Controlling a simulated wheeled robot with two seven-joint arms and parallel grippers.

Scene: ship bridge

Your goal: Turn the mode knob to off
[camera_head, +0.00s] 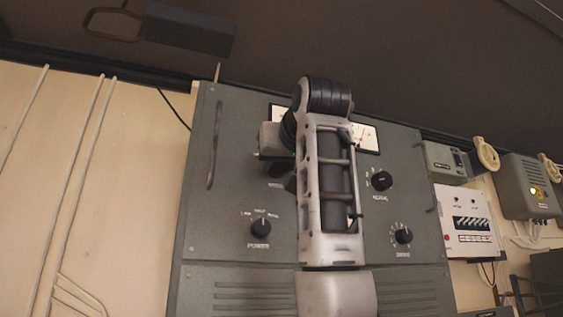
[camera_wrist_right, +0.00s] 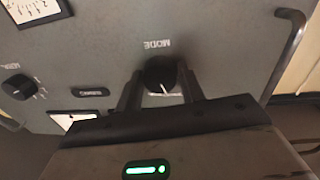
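The mode knob (camera_wrist_right: 160,75) is a round black knob with a white pointer line, on the grey panel under the label MODE, which reads upside down in the right wrist view. My right gripper (camera_wrist_right: 162,82) has one dark finger on each side of the knob. The fingers look spread, with the knob between them; I cannot tell whether they touch it. In the head view my right gripper (camera_head: 275,145) is at the panel's upper middle and hides the mode knob. My left gripper is not in view.
The grey panel (camera_head: 230,200) also carries a power knob (camera_head: 261,227), a knob at the right (camera_head: 381,181) and a drive knob (camera_head: 403,236). A vertical handle (camera_head: 214,150) stands at its left side. A white switch box (camera_head: 467,220) is mounted farther right.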

